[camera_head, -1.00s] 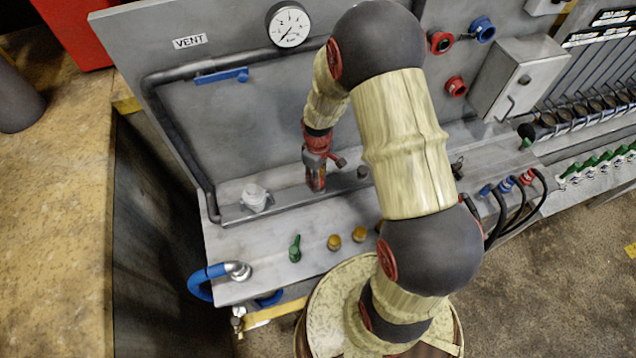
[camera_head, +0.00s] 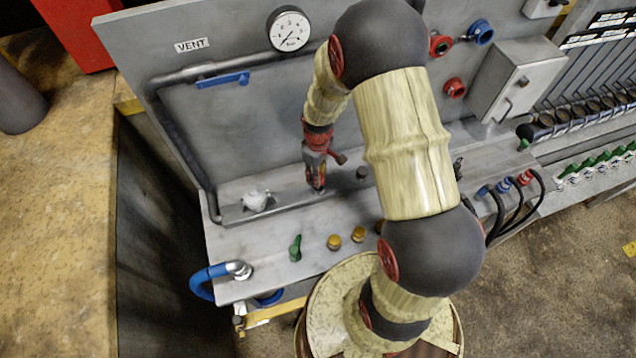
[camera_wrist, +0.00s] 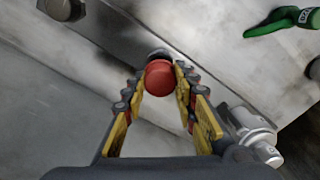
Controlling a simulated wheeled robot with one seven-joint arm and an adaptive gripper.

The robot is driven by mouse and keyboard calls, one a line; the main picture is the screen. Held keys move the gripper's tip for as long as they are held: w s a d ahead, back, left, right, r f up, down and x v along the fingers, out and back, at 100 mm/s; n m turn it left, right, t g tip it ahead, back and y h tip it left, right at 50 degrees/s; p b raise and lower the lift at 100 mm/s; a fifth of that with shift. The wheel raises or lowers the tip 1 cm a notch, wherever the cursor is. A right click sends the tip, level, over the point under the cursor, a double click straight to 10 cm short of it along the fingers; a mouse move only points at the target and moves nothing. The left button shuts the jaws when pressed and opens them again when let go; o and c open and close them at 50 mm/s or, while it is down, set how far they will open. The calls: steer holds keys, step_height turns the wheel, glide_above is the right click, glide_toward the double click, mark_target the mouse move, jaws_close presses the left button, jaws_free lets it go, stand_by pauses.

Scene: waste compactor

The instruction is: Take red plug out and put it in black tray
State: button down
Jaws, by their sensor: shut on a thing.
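The red plug (camera_wrist: 160,78) shows as a round red cap between my fingertips in the wrist view. A dark round fitting shows just behind it; I cannot tell whether the plug is still seated in it. My gripper (camera_wrist: 162,80) is shut on the plug, with a yellow-padded finger on each side. In the head view my gripper (camera_head: 318,188) points down at the ledge below the gauge, and its fingers hide the plug. I cannot make out a black tray in either view.
A white fitting (camera_head: 256,199) stands left of my gripper, and a dark knob (camera_head: 361,173) stands to its right. A green handle (camera_head: 295,248) and yellow knobs (camera_head: 334,242) are on the front shelf. The grey back panel carries a pipe and a gauge (camera_head: 290,28).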

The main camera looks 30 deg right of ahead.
steer(key=shift+r+p, duration=0.85)
steer(key=shift+r, duration=0.55)
steer(key=shift+d, duration=0.1)
